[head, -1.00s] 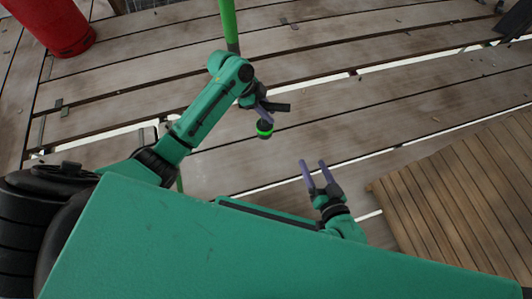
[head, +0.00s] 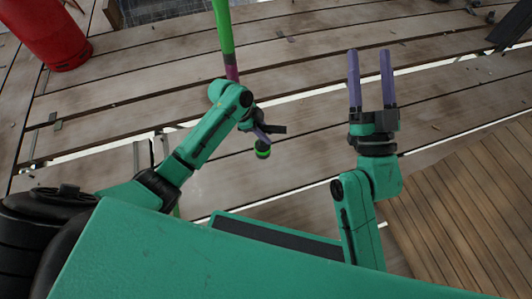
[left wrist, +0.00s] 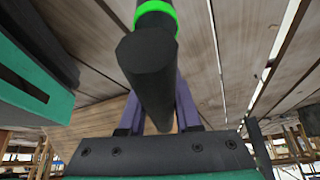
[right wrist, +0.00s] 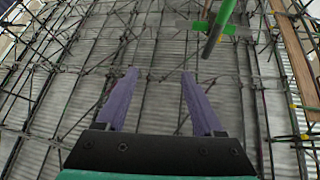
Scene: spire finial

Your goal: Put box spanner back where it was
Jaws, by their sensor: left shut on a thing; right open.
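The box spanner appears to be the short black cylinder with a bright green band (head: 262,150), near the middle of the head view. My left gripper (head: 263,138) is shut on it and holds it above the planks. In the left wrist view the black cylinder (left wrist: 149,75) lies between the purple fingers, its near end towards the camera and its green band at the top. My right gripper (head: 370,52) is open and empty, its fingers pointing to the top of the head view. The right wrist view shows nothing between its fingers (right wrist: 158,75).
A green pole with a magenta section (head: 225,40) stands behind my left arm. A red cylinder (head: 45,30) stands at the upper left. A brown slatted platform (head: 460,200) is at the lower right. The grey planks (head: 300,90) have gaps. Scaffolding (right wrist: 60,50) fills the right wrist view.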

